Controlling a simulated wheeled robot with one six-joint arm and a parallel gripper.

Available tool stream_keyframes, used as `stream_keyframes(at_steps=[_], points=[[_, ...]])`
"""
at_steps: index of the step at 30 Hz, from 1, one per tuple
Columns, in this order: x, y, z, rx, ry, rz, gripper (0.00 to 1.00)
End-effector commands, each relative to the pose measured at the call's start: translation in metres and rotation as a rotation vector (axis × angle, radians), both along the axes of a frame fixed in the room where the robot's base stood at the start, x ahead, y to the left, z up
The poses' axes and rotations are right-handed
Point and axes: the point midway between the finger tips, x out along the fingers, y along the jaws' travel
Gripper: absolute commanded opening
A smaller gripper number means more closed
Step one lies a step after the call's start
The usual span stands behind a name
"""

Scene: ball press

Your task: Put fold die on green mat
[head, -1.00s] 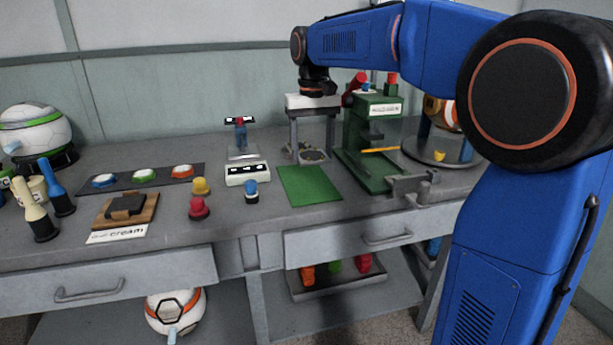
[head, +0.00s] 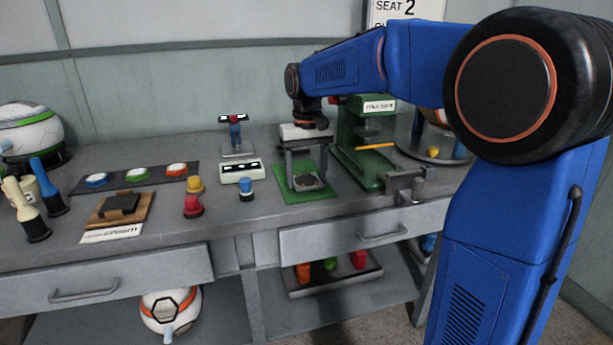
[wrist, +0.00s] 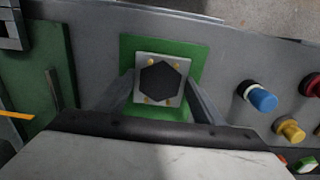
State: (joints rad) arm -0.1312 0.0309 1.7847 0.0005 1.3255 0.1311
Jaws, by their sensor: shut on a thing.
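The fold die is a pale square plate (wrist: 158,78) with a dark hexagon in its middle and small yellow spots near its corners. In the head view the fold die (head: 309,183) shows low between my fingers. My gripper (head: 306,178) points down, shut on the fold die, with one finger on each side. The green mat (head: 290,194) lies flat on the bench under the die. I cannot tell whether the die touches the mat.
A green press (head: 360,170) with a yellow bar stands close to the right of the mat. A metal clamp (head: 404,186) is at the bench's front edge. A white box (head: 241,170), a blue knob (head: 246,188) and a red knob (head: 193,205) stand left of the mat.

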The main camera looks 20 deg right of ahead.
Motion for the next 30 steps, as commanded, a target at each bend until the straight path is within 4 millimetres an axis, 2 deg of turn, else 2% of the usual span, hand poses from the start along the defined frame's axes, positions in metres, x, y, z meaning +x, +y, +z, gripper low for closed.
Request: stream_keyframes(at_steps=[2, 3, 5, 6, 17, 23, 30], points=[[0.0, 0.0, -0.002, 0.0, 0.0, 0.0, 0.33], [0.0, 0.0, -0.002, 0.0, 0.0, 0.0, 0.65], [0.0, 0.0, -0.002, 0.0, 0.0, 0.0, 0.79], [0.0, 0.0, -0.002, 0.0, 0.0, 0.0, 0.81], [0.0, 0.0, 0.002, 0.0, 0.0, 0.0, 0.81], [0.001, 0.0, 0.029, 0.0, -0.004, 0.0, 0.81], [0.001, 0.0, 0.077, 0.0, -0.004, 0.0, 0.81]])
